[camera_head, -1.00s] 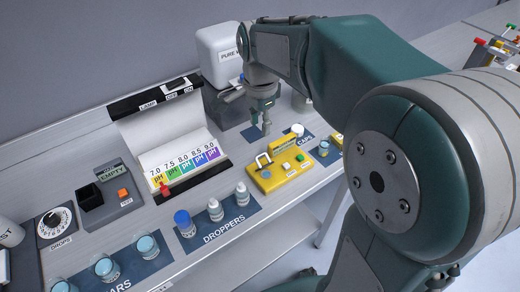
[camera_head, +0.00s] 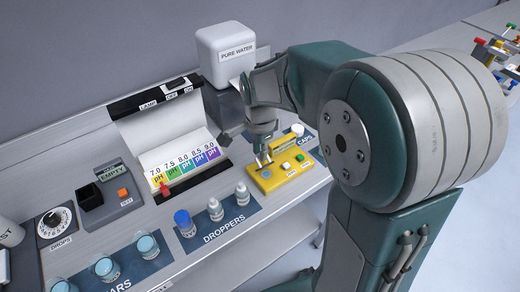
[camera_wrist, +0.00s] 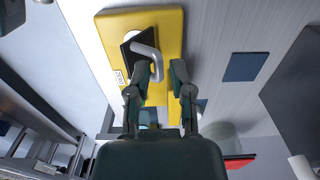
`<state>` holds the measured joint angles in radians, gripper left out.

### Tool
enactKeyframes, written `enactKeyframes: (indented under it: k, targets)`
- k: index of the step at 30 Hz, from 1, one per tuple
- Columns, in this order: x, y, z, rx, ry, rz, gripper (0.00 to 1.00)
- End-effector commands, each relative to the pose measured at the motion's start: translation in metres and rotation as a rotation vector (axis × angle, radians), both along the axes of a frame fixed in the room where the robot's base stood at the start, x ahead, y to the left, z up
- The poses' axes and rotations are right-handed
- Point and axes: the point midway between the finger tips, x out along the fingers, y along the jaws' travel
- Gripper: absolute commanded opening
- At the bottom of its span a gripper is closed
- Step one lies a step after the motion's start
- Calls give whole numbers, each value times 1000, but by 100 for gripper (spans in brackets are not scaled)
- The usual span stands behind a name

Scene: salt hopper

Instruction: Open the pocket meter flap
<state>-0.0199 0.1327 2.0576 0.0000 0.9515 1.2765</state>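The pocket meter is a yellow box (camera_head: 268,185) at the right front of the bench, and it fills the upper middle of the wrist view (camera_wrist: 170,25). A dark square flap (camera_wrist: 129,52) with a pale grey bent handle (camera_wrist: 148,52) lies at its end. My gripper (camera_head: 263,158) is over this end of the meter. In the wrist view my gripper (camera_wrist: 163,75) has its two fingers apart. The handle is by the left fingertip; I cannot tell whether they touch. Nothing is held between the fingers. My arm hides part of the bench behind the meter.
White and green buttons (camera_head: 286,167) sit on the meter's right part. Dropper bottles (camera_head: 215,209) stand on a blue mat to its left. The pH colour chart (camera_head: 184,165) and lamp stand are behind left. A white water dispenser (camera_head: 224,52) is at the back.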

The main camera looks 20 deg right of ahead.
Motion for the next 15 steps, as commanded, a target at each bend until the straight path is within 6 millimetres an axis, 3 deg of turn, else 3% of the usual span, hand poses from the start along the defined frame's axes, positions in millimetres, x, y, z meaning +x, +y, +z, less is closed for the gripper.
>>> enactKeyframes:
  k: [10,15]
  targets:
    - [1,0,0,-4,12,1,0]
    - [8,3,-2,-32,105,3,0]
